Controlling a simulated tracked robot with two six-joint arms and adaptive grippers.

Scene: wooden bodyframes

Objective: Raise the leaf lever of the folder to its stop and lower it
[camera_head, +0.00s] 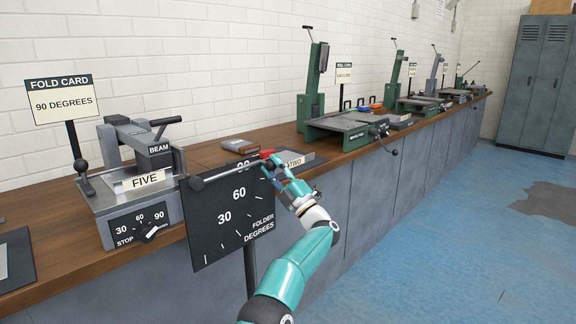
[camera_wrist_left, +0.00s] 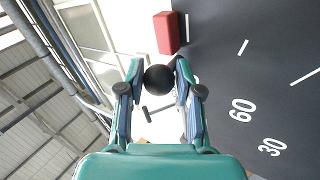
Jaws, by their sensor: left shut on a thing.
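The folder (camera_head: 130,200) is a grey bench machine at the left, with a BEAM label, a FIVE card and a small stop dial (camera_head: 140,226). A dark degree panel (camera_head: 228,215) stands in front of the bench beside it, with 30 and 60 readable. The leaf lever (camera_head: 228,174) is a grey rod across the panel's upper part, tilted slightly up to the right. My left gripper (camera_head: 276,171) is at its right end. In the left wrist view its fingers close on a black ball knob (camera_wrist_left: 159,79). My right gripper is out of view.
A red block (camera_wrist_left: 166,33) sits by the panel's upper edge, close to my left gripper. A FOLD CARD sign (camera_head: 62,100) reads 90 DEGREES. A TWO card (camera_head: 296,161) and green machines (camera_head: 345,125) stand along the bench to the right. The blue floor is open.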

